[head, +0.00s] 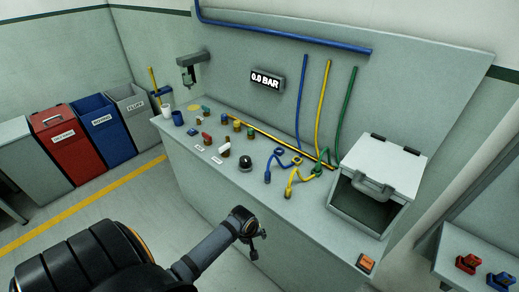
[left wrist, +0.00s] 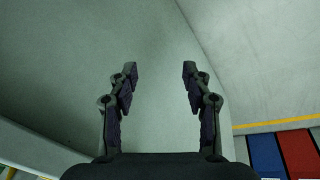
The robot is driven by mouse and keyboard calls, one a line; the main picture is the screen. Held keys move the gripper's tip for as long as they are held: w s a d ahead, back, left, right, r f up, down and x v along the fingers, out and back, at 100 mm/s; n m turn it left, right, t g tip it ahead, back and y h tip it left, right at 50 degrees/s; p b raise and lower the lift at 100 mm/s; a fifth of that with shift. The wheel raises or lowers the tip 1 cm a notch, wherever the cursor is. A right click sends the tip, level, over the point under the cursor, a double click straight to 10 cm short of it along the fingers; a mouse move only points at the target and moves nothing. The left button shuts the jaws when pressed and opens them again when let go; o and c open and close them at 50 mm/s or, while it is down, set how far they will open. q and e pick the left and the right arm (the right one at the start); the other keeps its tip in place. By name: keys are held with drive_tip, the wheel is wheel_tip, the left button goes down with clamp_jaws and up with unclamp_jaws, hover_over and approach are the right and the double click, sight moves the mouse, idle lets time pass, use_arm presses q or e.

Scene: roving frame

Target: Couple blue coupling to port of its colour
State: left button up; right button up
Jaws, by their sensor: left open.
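The blue coupling (head: 267,177) is at the end of a coiled blue hose and rests on the grey bench top (head: 215,165). Several small coloured fittings, one of them a yellow fitting (head: 237,125), stand in a row along the back of the bench. They are too small for me to tell which is the blue port. My left gripper (head: 255,246) is in front of the bench, nearer to me than the coupling and apart from it. In the left wrist view, its fingers (left wrist: 160,75) are spread with nothing between them. My right gripper is not in view.
Yellow and green hoses with a yellow coupling (head: 290,193) lie right of the blue one. A black dome (head: 245,163) stands to its left. A grey lidded box (head: 377,190) stands on the bench's right end. Red (head: 65,155) and blue (head: 103,130) bins stand left.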

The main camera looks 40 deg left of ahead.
use_arm(q)
drive_tip(key=w+d+r+n+p, duration=0.1)
drive_tip(key=w+r+n+p, duration=0.15)
drive_tip(key=r, duration=1.05)
drive_tip(key=n+t+h, duration=0.1)
drive_tip(key=n+h, duration=0.1)
drive_tip(key=n, duration=1.8)
approach(266, 172)
drive_tip(key=f, duration=0.2)
drive_tip(key=shift+m, duration=0.25)
drive_tip(key=x, duration=0.9)
drive_tip(key=shift+w+d+f+p, duration=0.2)
drive_tip(key=shift+w+d+p, duration=0.1)
drive_tip(key=shift+w, duration=0.2)
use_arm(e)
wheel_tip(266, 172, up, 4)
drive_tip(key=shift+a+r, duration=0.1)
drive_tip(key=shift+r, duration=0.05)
use_arm(q)
drive_tip(key=shift+c, duration=0.4)
